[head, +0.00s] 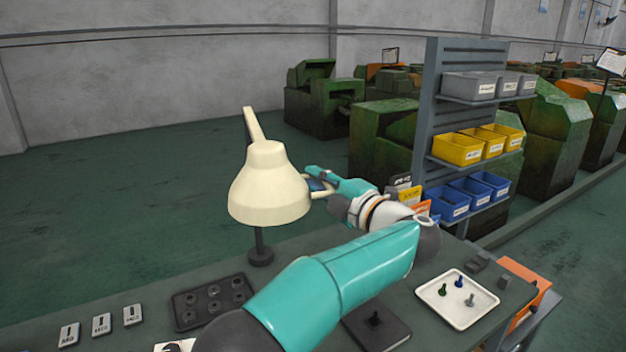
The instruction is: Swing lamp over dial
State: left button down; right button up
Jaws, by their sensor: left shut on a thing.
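The cream lamp (268,190) has a bell-shaped shade facing down and a pale arm rising behind it. Its dark round base stands on the dark green bench (300,246). My left gripper (318,184) is shut on the lamp at the right side of the shade; the exact grip is partly hidden by the fingers. The shade hangs above its own base, behind the dark tray. A pale item with a dark round part (174,347), perhaps the dial, is cut off at the bottom edge and partly covered by my arm. My right gripper is out of view.
A dark tray with round pockets (212,300) and several white labelled tags (101,325) lie at the left. A bin rack (432,110) stands behind.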

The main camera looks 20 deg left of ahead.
pick_arm(q)
jog(key=c, duration=1.2)
grip_release()
jog(key=shift+s+a+r, duration=0.1)
jog(key=shift+a+r, duration=0.1)
jog(key=shift+r, duration=0.1)
jog(key=shift+f, duration=0.1)
jog(key=v, duration=0.7)
jog(key=shift+d, duration=0.25)
jog(key=shift+f, duration=0.1)
